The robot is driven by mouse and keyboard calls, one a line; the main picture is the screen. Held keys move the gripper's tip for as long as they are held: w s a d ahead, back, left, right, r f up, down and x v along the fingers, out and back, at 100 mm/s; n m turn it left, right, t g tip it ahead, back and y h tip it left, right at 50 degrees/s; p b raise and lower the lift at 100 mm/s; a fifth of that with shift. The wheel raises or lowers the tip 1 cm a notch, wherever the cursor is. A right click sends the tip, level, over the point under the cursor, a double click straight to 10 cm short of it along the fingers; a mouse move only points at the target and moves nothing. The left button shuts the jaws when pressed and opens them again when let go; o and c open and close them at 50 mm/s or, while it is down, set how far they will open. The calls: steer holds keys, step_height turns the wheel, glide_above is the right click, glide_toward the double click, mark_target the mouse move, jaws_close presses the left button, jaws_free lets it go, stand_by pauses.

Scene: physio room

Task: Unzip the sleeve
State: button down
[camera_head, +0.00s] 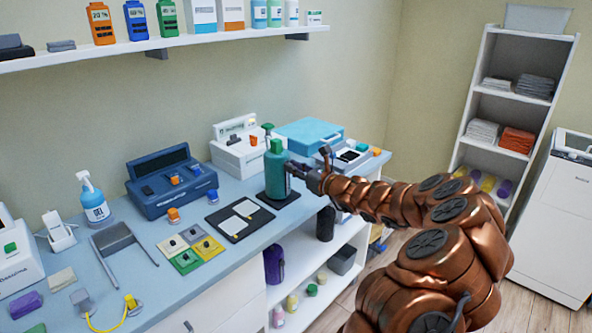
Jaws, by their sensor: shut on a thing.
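A green sleeve (275,172) stands upright around a bottle with a pump top on a dark square pad (285,202), near the middle of the blue counter. My gripper (291,168) comes in from the right and is at the sleeve's right upper side. Its fingers are shut on a small part of the sleeve there. The held part and the zip are too small and too covered by the fingers to make out.
A blue case (172,184) and a white device (240,150) stand behind and left. A light-blue box (308,135) is behind my gripper. A dark tray (240,220) lies in front-left. A wall shelf (180,41) runs above the counter (150,235).

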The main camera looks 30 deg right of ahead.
steer(key=c, duration=1.1)
jaws_free()
steer(key=shift+v, duration=6)
steer(key=shift+r, duration=0.1)
